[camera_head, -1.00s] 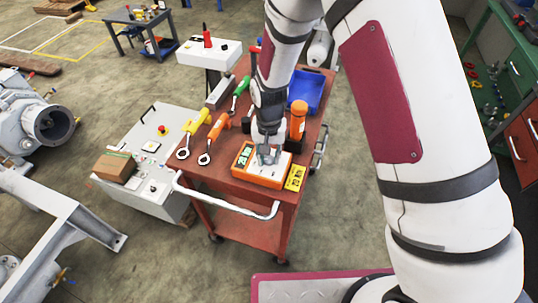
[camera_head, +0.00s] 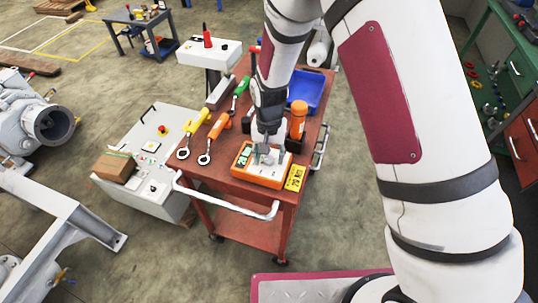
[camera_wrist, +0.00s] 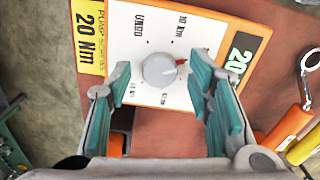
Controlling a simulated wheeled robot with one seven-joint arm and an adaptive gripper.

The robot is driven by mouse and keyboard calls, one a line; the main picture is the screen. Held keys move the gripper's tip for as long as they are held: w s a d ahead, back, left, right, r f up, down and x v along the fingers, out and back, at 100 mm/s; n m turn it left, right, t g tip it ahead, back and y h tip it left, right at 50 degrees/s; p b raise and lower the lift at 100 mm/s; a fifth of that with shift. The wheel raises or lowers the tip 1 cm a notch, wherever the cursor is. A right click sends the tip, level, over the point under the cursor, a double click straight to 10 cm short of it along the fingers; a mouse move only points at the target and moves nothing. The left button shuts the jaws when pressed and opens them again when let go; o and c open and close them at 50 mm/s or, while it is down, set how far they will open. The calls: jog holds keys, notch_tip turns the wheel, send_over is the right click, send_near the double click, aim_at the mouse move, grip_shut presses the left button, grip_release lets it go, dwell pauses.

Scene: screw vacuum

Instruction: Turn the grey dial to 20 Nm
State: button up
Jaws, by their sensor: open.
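The grey dial (camera_wrist: 160,70) sits on the white face of an orange-edged box (camera_wrist: 222,17). Its red pointer faces right and slightly up in the wrist view, between the printed marks. The 10 Nm and UNDO marks are legible; the lower marks are too small to read surely. A dark display (camera_wrist: 240,60) beside it shows a green 20. My gripper (camera_wrist: 161,72) is open, with one teal-padded finger on each side of the dial and gaps visible. In the head view the box (camera_head: 270,181) lies on the red cart, and my gripper (camera_head: 265,156) covers the dial.
A yellow 20 Nm label (camera_wrist: 89,42) lies beside the box. The red cart (camera_head: 222,179) also holds orange-handled (camera_head: 219,125) and green-handled tools, an orange bottle (camera_head: 298,118) and a blue bin (camera_head: 306,90). A white rail (camera_head: 225,206) runs along the cart's near side.

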notch_tip(320, 180, up, 12)
dwell(0.5)
dwell(0.3)
notch_tip(320, 180, up, 11)
jog(key=t, duration=0.1)
send_over(270, 158)
jog(key=s+d, duration=0.2)
jog(key=d, duration=0.3)
jog(key=s+d+r+t, duration=0.2)
jog(key=s+d+r, duration=0.3)
jog(key=r, duration=0.2)
jog(key=s+d+r+n+t, duration=0.1)
jog(key=s+d+r, duration=0.2)
jog(key=s, duration=0.4)
jog(key=s+d+r+n+t, duration=0.1)
jog(key=s+d+r, duration=0.3)
jog(key=s, duration=0.3)
jog(key=shift+s+d+t, duration=0.3)
jog(key=shift+d, duration=0.1)
